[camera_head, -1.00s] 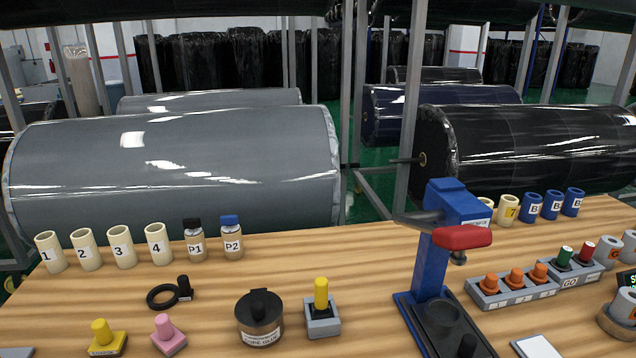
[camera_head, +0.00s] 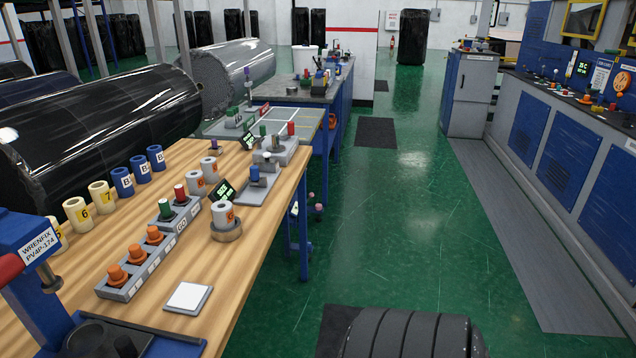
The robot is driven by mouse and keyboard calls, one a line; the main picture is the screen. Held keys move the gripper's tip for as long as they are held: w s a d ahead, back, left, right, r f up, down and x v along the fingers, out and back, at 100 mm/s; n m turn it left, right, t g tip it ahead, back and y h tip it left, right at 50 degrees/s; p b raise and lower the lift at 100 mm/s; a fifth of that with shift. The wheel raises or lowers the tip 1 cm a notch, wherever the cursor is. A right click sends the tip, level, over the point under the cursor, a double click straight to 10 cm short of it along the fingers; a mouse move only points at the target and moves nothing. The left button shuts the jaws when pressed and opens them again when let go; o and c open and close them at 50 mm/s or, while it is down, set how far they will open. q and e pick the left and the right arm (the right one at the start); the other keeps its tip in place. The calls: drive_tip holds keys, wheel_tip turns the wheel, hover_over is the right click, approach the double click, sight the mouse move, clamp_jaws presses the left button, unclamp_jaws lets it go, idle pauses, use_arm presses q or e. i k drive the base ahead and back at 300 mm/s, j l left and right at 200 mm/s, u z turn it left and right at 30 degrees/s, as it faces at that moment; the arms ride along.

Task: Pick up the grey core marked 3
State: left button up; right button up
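Several light grey cores with orange marks stand at the far right part of the wooden bench (camera_head: 250,262). One grey core (camera_head: 222,214) sits in a round brown holder near the bench's right edge. Another grey core (camera_head: 196,184) stands behind it, and a third grey core (camera_head: 209,169) stands farther back. Their marks are too small to read surely, so I cannot tell which is marked 3. Neither of my grippers is in view.
Cream cores (camera_head: 78,214) and blue cores (camera_head: 122,182) line the bench's back edge. A grey block with orange knobs (camera_head: 135,262), a white pad (camera_head: 188,298) and a blue press (camera_head: 30,275) stand nearer. Green floor (camera_head: 400,220) lies open to the right.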

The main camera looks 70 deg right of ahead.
sight(221, 211)
drive_tip(key=z, duration=1.55)
